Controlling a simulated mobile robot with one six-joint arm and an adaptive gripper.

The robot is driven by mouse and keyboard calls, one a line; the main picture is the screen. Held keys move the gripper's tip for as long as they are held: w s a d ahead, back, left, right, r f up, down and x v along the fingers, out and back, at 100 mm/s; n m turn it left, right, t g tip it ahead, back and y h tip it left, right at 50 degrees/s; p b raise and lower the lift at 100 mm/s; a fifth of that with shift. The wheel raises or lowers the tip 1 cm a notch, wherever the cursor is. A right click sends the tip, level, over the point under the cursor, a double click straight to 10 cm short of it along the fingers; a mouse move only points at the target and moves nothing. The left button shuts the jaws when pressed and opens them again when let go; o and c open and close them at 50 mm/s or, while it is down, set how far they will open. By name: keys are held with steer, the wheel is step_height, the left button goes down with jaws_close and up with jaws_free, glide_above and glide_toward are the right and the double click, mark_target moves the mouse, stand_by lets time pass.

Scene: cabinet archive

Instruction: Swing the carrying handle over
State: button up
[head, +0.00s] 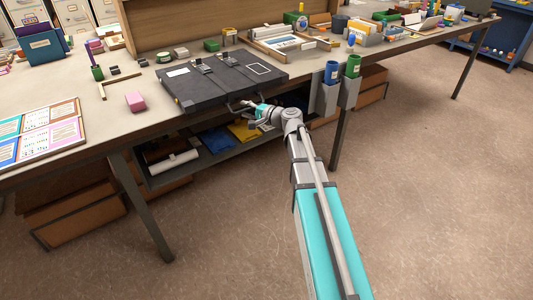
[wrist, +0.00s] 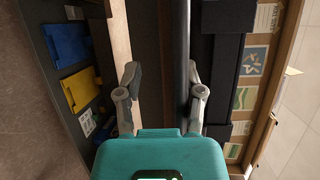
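A flat black case (head: 220,78) lies shut on the workbench, with two latches and a white label on its top. Its dark carrying handle (head: 240,104) shows at the front edge, partly hidden by my gripper. My gripper (head: 257,112) is at the bench's front edge, beside the handle. In the wrist view, my gripper (wrist: 162,76) is open, its two fingers well apart. A long dark bar (wrist: 181,40), apparently the handle, runs up between the fingers, nearer the right one. I cannot tell whether a finger touches it.
A shelf under the bench (head: 215,158) holds blue and yellow folders and a white roll. Blue and green bottles (head: 332,72) sit in holders on the bench edge to the right. A pink block (head: 135,101) and colored cards (head: 40,132) lie left. The floor in front is clear.

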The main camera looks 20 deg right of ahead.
steer(key=shift+w+a+f+n+t+y+b, duration=0.1)
steer(key=shift+w+f+n+t+y+b, duration=0.35)
steer(key=shift+t+b, duration=0.8)
steer(key=r+v, duration=0.1)
steer(key=v, duration=1.3)
steer(key=s+a+n+g+h+p, duration=0.2)
steer(key=s+a+n+g+p, duration=0.4)
steer(key=a+g+p, duration=0.35)
steer(key=s+r+n+g+h+p, duration=0.3)
steer(key=s+r+g+h+p, duration=0.2)
steer(key=s+h+p, duration=0.5)
steer(key=shift+s+r+n+g+p, duration=0.35)
steer(key=shift+s+r+p, duration=0.95)
steer(key=shift+p, duration=1.85)
